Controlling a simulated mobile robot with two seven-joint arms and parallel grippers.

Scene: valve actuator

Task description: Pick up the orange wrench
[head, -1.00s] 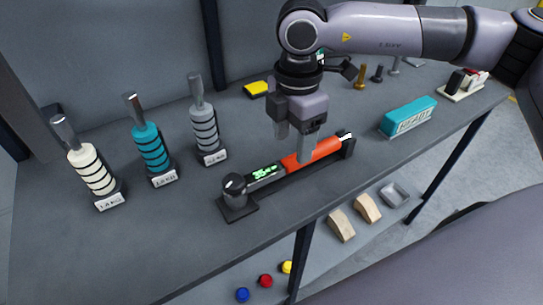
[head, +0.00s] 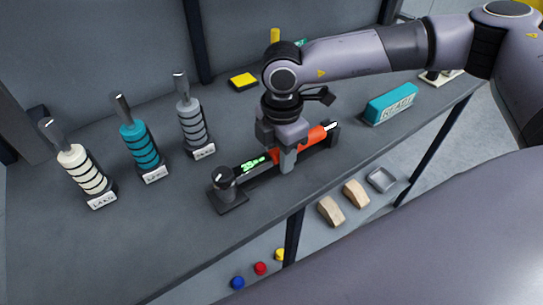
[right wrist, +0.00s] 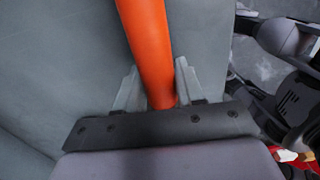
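The orange wrench (head: 317,135) lies in a black holder on the grey bench, with a green lit display on its dark left part and a grey round head at the left. My right gripper (head: 287,160) is lowered over the handle near the display, pointing down. In the right wrist view the orange handle (right wrist: 150,45) passes between the two fingers of my right gripper (right wrist: 158,85). The fingers stand on either side of it, with a narrow gap visible, so they look open around it. The gripper hides part of the handle. My left gripper is not in view.
White, teal and grey handled tools (head: 140,145) stand on the left of the bench. A teal block marked READY (head: 390,103) sits to the right, a yellow block (head: 243,81) behind. A lower shelf holds wooden pieces (head: 331,211), a metal tray (head: 381,180) and coloured buttons.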

